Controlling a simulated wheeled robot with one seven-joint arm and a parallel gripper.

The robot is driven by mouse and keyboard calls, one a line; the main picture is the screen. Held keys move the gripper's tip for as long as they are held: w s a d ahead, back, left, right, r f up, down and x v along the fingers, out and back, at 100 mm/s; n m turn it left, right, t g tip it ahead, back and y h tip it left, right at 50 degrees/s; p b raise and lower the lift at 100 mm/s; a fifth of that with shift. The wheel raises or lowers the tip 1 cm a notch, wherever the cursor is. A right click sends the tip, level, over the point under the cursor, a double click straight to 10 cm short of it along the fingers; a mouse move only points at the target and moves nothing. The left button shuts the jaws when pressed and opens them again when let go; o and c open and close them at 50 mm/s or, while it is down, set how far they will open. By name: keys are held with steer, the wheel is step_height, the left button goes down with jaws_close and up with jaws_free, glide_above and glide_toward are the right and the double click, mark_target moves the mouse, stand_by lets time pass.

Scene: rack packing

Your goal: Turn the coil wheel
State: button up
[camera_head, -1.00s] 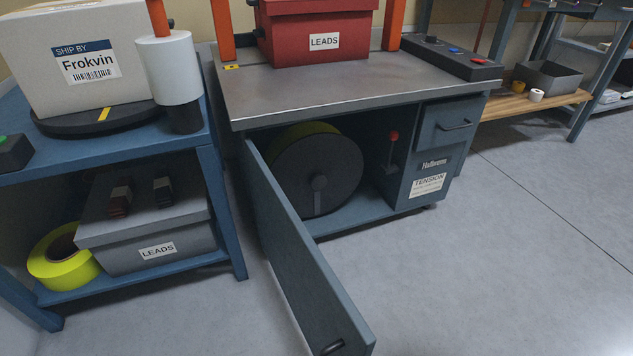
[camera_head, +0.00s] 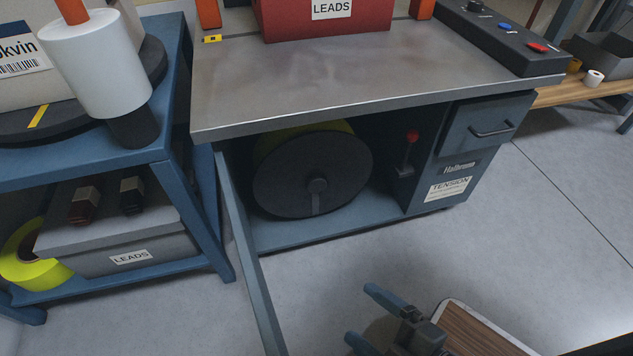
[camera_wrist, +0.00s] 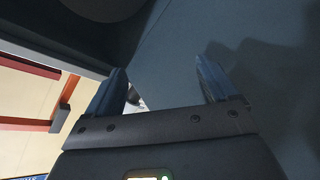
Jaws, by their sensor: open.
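The coil wheel (camera_head: 308,172) is a large dark grey disc with a hub and a short handle at its centre. It stands upright inside the bench cabinet, with a yellow-green coil (camera_head: 283,140) behind its upper edge. My gripper (camera_head: 362,315) is open and empty, low in front of the cabinet, apart from the wheel and below and to its right in the head view. In the wrist view my gripper (camera_wrist: 162,80) shows two blue fingers spread apart. A dark round edge at the top of that view may be the wheel.
The cabinet door (camera_head: 245,255) stands open at the left. A red-knobbed lever (camera_head: 408,150) stands right of the wheel, beside the drawer (camera_head: 488,125). The bench top (camera_head: 350,70) overhangs the opening. A blue shelf cart (camera_head: 190,190) stands left. The floor in front is clear.

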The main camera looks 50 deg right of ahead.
steer(key=w+d+f+n+h+p, duration=0.1)
steer(key=w+d+f+n, duration=0.1)
steer(key=w+f+n, duration=0.4)
steer(key=n+g+h+p, duration=0.25)
steer(key=n+h, duration=0.25)
steer(key=n, duration=1)
glide_toward(317, 185)
steer(key=b+x, duration=0.3)
steer(key=x, duration=0.5)
steer(key=shift+d, duration=0.1)
steer(key=shift+c, duration=0.3)
steer(key=c, duration=1.4)
steer(key=shift+c, duration=0.2)
